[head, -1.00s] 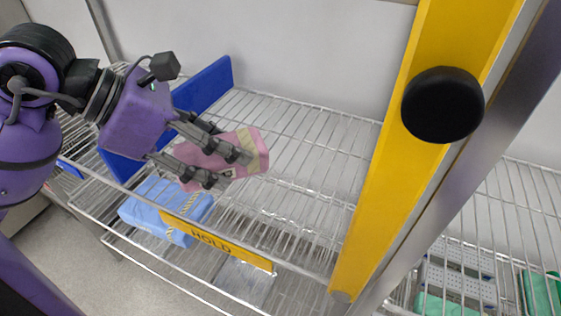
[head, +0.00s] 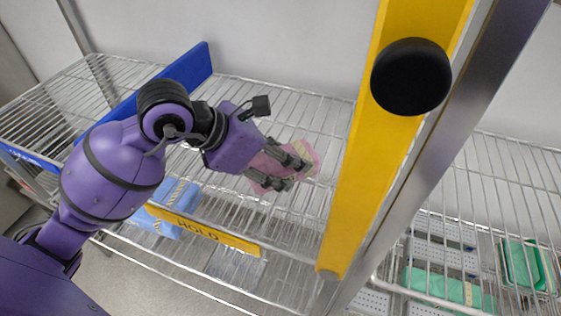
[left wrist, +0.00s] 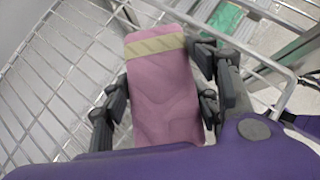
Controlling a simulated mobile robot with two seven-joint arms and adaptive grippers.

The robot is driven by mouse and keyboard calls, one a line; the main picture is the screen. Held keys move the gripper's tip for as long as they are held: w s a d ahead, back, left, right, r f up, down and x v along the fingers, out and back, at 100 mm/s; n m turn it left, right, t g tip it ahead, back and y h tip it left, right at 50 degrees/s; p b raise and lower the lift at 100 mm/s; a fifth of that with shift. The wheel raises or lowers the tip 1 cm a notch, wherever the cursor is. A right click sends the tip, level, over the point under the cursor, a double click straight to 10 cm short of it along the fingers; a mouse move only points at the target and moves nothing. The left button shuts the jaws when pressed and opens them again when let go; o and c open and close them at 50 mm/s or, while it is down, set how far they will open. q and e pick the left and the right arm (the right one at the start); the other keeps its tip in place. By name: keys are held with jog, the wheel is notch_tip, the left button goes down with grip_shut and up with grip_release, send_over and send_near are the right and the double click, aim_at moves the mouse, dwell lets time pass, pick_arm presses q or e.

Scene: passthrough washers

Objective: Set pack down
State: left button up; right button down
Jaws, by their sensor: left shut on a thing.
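The pack is a pink wrapped bundle (head: 308,158) with a pale yellow striped band at one end. My left gripper (head: 288,171) is shut on it, with dark fingers on both of its sides. In the left wrist view the pack (left wrist: 163,95) lies lengthwise between the fingers (left wrist: 165,90), band end away from the wrist. The pack is over the wire shelf (head: 330,120), behind the yellow HOLD label (head: 195,230). I cannot tell whether it touches the wires. My right gripper is not in view.
A yellow post (head: 362,150) with a black knob (head: 411,76) stands right of the pack. A blue divider (head: 185,78) stands at the left. A blue pack (head: 172,200) lies on a lower level. Green packs (head: 448,287) and grey perforated trays (head: 440,257) are at the lower right.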

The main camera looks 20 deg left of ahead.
pick_arm(q)
jog(key=shift+f, duration=0.75)
jog(key=shift+f, duration=0.2)
jog(key=o, duration=1.4)
jog(key=shift+r, duration=0.35)
jog(key=v, duration=1.2)
jog(key=shift+a+f, duration=0.1)
